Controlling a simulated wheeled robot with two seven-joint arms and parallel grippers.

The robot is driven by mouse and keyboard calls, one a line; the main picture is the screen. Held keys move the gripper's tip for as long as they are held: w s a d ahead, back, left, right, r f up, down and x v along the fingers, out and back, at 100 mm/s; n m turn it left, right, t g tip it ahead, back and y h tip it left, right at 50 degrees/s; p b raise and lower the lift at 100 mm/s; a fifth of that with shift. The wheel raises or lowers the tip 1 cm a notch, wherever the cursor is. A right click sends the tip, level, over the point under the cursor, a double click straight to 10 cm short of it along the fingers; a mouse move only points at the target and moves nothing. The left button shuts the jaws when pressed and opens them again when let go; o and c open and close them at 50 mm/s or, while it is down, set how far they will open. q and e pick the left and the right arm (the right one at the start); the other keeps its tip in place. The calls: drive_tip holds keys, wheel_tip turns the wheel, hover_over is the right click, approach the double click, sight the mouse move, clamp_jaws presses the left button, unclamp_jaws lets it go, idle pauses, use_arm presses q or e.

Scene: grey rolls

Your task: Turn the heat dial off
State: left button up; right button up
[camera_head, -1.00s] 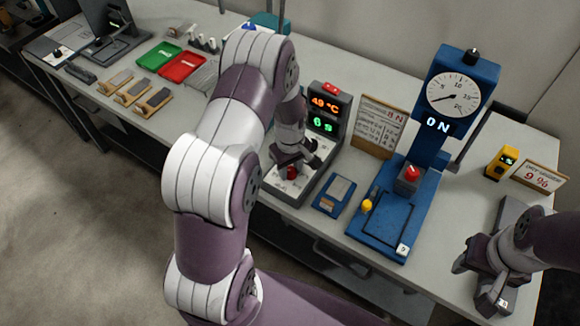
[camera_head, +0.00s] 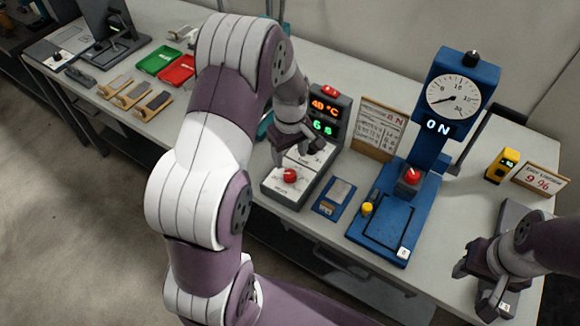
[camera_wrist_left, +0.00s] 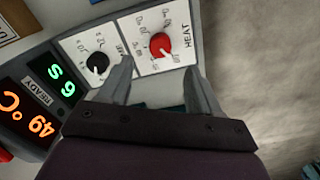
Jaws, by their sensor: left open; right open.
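The red heat dial (camera_head: 290,175) is on the front panel of the grey sealer-like unit (camera_head: 270,197). In the left wrist view the dial (camera_wrist_left: 160,45) sits beside the word HEAT, and its white pointer is toward the lower right, near small lettering that looks like OFF. My left gripper (camera_head: 298,152) is open and empty above the panel, apart from the dial. In the left wrist view its fingers (camera_wrist_left: 160,85) are spread below the dial. My right gripper (camera_head: 473,288) is open at the table's right front.
A black dial (camera_wrist_left: 97,63) is next to the heat dial. The lit display (camera_wrist_left: 40,98) reads 49 °C, 6 s and READY. A blue press (camera_head: 425,205) stands to the right, with a small blue device (camera_head: 334,196) between. A yellow meter (camera_head: 503,164) is at far right.

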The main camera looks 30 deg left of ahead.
use_arm(q)
wheel_tip(320, 180, up, 5)
idle(0.6)
drive_tip(key=s+d+r+m, duration=0.1)
drive_tip(key=s+d+m, duration=0.3)
drive_tip(key=s+m, duration=0.2)
drive_tip(key=s+d+m+t, duration=0.1)
drive_tip(key=s+d+m, duration=0.3)
drive_tip(key=s+m, duration=0.2)
drive_tip(key=shift+s+r, duration=0.4)
drive_tip(key=shift+s, duration=0.45)
drive_tip(key=shift+s, duration=0.1)
